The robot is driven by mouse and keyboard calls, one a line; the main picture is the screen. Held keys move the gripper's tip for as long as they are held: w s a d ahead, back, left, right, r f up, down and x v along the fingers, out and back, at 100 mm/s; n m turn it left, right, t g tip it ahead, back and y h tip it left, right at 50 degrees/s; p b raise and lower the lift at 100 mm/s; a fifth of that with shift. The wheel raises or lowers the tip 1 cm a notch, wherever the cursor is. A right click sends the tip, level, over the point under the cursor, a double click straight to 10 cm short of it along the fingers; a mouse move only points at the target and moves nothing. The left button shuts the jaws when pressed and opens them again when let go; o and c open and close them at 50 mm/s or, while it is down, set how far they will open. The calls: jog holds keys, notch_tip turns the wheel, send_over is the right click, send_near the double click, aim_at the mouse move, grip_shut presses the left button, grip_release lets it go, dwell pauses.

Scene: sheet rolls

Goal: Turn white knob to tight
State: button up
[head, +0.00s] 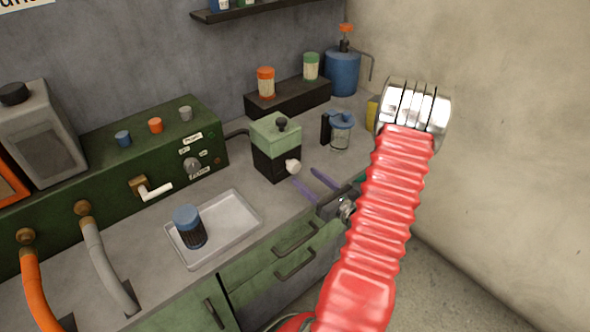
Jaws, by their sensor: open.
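The white knob (292,166) sticks out from the right side of a small machine (275,150) with a black lower body and a pale green top, standing on the counter. My gripper (303,175) has two purple fingers spread apart, with nothing visible between them. Its fingertips point toward the knob and lie just below and to the right of it. I cannot tell whether a finger touches the knob. No mark showing the knob's setting is readable.
A metal tray (215,222) holds a blue-capped jar (189,226) at left. A glass jar with a blue lid (341,130) stands behind my gripper. A green control panel (110,160) runs along the wall. Bare counter lies between tray and machine.

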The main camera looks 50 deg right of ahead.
aim_at(297, 169)
jog(key=w, duration=0.6)
jog(key=shift+w+d, duration=0.3)
jog(key=shift+c, duration=0.5)
jog(key=c, duration=1)
jog(key=shift+o, duration=0.2)
jog(key=shift+m, duration=0.5)
jog(key=o, duration=1.1)
jog(key=shift+c, duration=0.2)
